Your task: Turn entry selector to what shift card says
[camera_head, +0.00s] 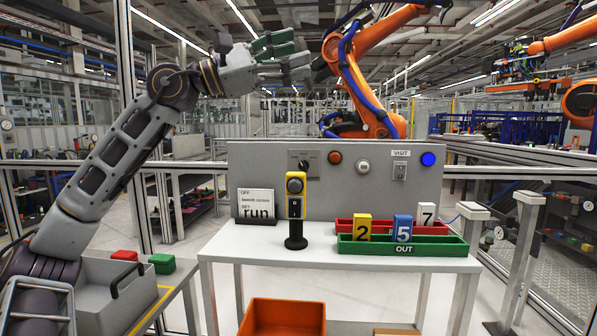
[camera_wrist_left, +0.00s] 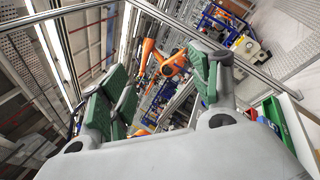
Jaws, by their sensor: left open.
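A rotary selector (camera_head: 305,161) with a black knob sits on a small plate on the upper part of the grey panel (camera_head: 265,160). Its label and pointing direction are too small to read. A white card (camera_head: 257,201) stands on the table at the panel's left; it reads "OFF" at the top, smaller lines below, and a large "run" at the bottom. My left gripper (camera_head: 298,51) is raised above the panel, open and empty, well apart from the selector. Its green-padded fingers (camera_wrist_left: 165,85) are spread in the left wrist view. My right gripper is not seen.
A yellow pendant (camera_head: 295,182) on a black stand is in front of the selector. The panel also has an orange button (camera_head: 335,157), a white one (camera_head: 362,166), a blue one (camera_head: 428,159) and a VISIT switch (camera_head: 400,170). A green OUT tray (camera_head: 455,246) holds number tags.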

